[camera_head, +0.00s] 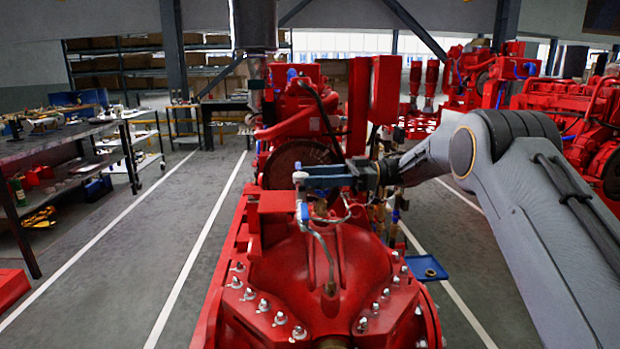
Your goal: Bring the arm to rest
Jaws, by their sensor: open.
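My gripper (303,181) is at the end of my grey arm, which reaches in from the right of the view. It hangs over the red pumpset (330,255), near the upper end of a thin metal pipe (318,238) that rises from the pump casing. One blue-grey finger shows side-on, and the other is hidden or overlaps it. A pale fitting shows at the fingertips. I cannot tell whether the gripper touches the fitting or pipe.
A workbench (62,146) with tools stands at the left, and shelves (120,75) stand behind. Other red engines (575,120) are at the right. A small blue tray (427,268) sits beside the pump. Marked floor on the left is clear.

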